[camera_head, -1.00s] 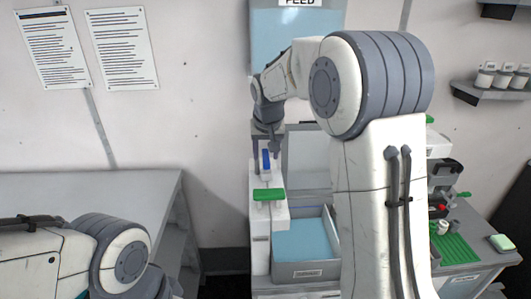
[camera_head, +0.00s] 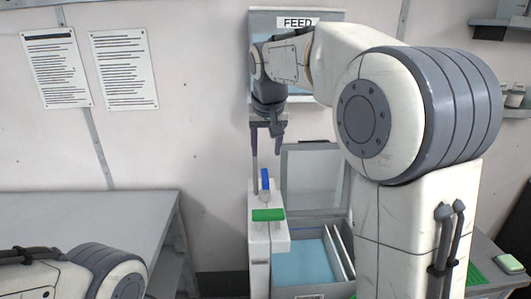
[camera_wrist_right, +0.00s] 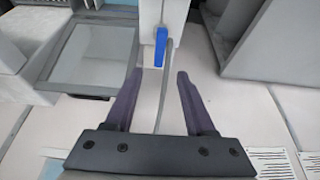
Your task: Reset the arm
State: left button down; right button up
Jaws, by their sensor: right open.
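My right gripper (camera_head: 267,155) hangs fingers down in the middle of the head view, above a white upright unit (camera_head: 258,245) that carries a blue lever (camera_head: 265,180) and a green handle (camera_head: 268,214). In the right wrist view, the gripper (camera_wrist_right: 159,76) has its two dark fingers spread apart with nothing held between them. The blue lever (camera_wrist_right: 161,47) shows beyond the fingertips, apart from them. My right arm (camera_head: 400,120) is bent, its big joint filling the right. My left arm (camera_head: 105,270) is at the lower left; its gripper is out of frame.
A blue-bottomed grey bin (camera_head: 302,268) stands beside the white unit. Behind the gripper is a wall panel with a FEED sign (camera_head: 298,23). A grey table (camera_head: 90,215) is at left, bare where visible. Shelves (camera_head: 505,22) hang at right.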

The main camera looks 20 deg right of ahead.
jog(key=s+a+f+n+g+y, duration=0.1)
jog(key=s+a+f+n, duration=0.2)
jog(key=s+a+f, duration=0.35)
jog(key=s+a+f+n+g+y, duration=0.1)
jog(key=s+a+f+n, duration=0.2)
jog(key=s+a, duration=0.65)
jog(key=s+f+n+g, duration=0.1)
jog(key=s+f, duration=0.3)
jog(key=s, duration=0.4)
jog(key=s+f+n+g, duration=0.1)
jog(key=s+f+n, duration=0.2)
jog(key=s, duration=0.5)
jog(key=shift+s+a+f, duration=0.2)
jog(key=shift+a+f, duration=0.05)
jog(key=shift+f, duration=0.1)
